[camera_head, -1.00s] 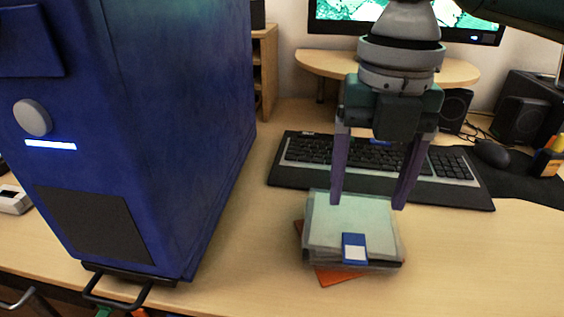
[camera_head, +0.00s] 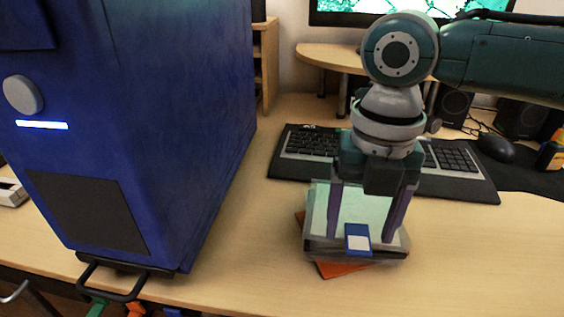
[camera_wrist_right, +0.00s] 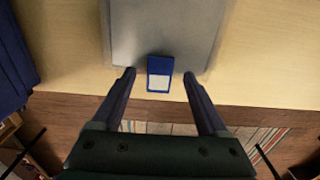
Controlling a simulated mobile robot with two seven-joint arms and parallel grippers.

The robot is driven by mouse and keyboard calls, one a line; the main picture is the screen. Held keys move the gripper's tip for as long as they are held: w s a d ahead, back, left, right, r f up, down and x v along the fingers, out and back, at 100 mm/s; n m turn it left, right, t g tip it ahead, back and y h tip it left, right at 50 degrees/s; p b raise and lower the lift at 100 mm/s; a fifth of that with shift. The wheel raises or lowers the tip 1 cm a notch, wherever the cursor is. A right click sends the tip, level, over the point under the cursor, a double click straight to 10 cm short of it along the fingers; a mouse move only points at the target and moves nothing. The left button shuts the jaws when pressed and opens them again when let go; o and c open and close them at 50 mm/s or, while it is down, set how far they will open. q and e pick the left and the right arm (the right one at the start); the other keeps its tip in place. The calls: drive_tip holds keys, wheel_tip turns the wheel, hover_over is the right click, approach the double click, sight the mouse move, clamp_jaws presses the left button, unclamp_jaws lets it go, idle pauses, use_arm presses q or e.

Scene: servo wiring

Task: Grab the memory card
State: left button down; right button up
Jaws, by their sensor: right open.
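The memory card (camera_head: 357,238) is a small blue card with a white label. It lies at the front edge of a stack of books (camera_head: 320,215) on the desk. My right gripper (camera_head: 362,238) is open and points down over the stack, with a finger to each side of the card. In the right wrist view the card (camera_wrist_right: 160,73) shows between the two open fingertips (camera_wrist_right: 160,74), with a gap on both sides. I cannot tell how far the tips are above the stack's top. My left gripper is not in view.
A tall blue computer case (camera_head: 185,130) stands on the left. A keyboard (camera_head: 455,175) lies behind the stack, with a mouse (camera_head: 496,147) at its right. An orange item (camera_head: 345,270) sticks out under the stack. The desk at front right is clear.

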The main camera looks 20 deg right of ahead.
clamp_jaws()
idle(0.6)
